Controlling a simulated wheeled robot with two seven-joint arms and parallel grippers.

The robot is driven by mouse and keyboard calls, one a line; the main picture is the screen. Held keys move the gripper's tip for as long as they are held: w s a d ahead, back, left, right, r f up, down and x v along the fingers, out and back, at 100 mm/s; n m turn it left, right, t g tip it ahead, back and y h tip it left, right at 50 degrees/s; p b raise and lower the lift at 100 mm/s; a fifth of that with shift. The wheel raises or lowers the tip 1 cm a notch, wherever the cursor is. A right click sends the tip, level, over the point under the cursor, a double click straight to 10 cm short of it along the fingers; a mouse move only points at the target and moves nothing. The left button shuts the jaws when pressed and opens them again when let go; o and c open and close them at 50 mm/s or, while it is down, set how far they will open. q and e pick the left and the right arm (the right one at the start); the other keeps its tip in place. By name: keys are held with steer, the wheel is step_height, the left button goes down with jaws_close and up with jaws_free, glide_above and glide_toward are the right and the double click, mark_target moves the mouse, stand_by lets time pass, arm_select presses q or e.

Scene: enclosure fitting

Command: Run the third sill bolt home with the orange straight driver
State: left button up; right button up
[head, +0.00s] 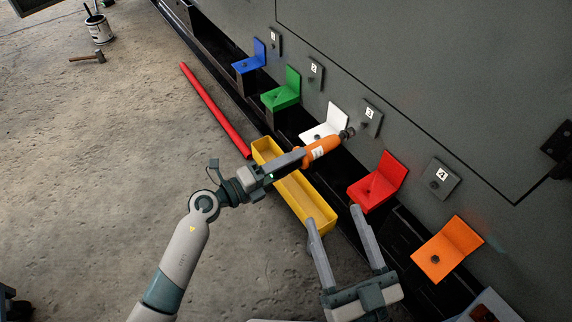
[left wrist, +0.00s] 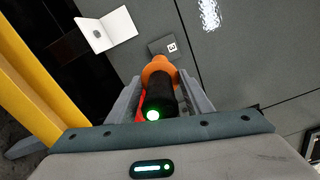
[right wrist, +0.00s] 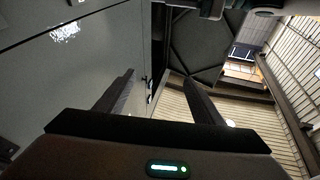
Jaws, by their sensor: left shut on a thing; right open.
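My left gripper (head: 301,157) is shut on the orange straight driver (head: 322,148). In the left wrist view the driver (left wrist: 160,68) points away between the fingers, its black end with a green light towards me. Its dark tip is close to the bolt on the grey plate marked 3 (head: 372,114); I cannot tell whether they touch. In the left wrist view this plate (left wrist: 170,45) is just beyond the driver, which hides its lower part. My right gripper (head: 334,215) is open and empty, low in the head view.
Blue (head: 250,62), green (head: 284,92), white (head: 335,118), red (head: 378,184) and orange (head: 447,250) brackets line the grey enclosure wall. Plate 4 (head: 440,174) is further right. A yellow tray (head: 322,212) lies under my left gripper. A red bar (head: 212,108) lies on open floor.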

mark_target(309, 152)
arm_select(q)
steer(key=shift+x, duration=0.8)
steer(key=shift+w+d+r, duration=0.1)
steer(key=shift+w+r, duration=0.05)
steer(key=shift+r, duration=0.1)
steer(key=shift+w+d, duration=0.4)
steer(key=shift+d, duration=0.15)
arm_select(e)
steer(key=shift+w+f, duration=0.1)
steer(key=shift+f, duration=0.25)
steer(key=shift+w+f+g, duration=0.1)
steer(key=shift+g, duration=0.2)
arm_select(q)
steer(key=shift+p, duration=0.6)
arm_select(e)
steer(key=shift+d+r, duration=0.1)
steer(key=shift+r, duration=0.35)
arm_select(q)
steer(key=shift+w+d, duration=0.4)
steer(key=shift+d, duration=0.2)
arm_select(e)
steer(key=shift+r, duration=0.25)
stand_by(0.6)
arm_select(q)
steer(key=shift+w+d+r+p, duration=0.1)
steer(key=shift+w+d+p, duration=0.15)
steer(key=shift+p, duration=0.55)
arm_select(e)
steer(key=shift+r, duration=0.55)
stand_by(0.8)
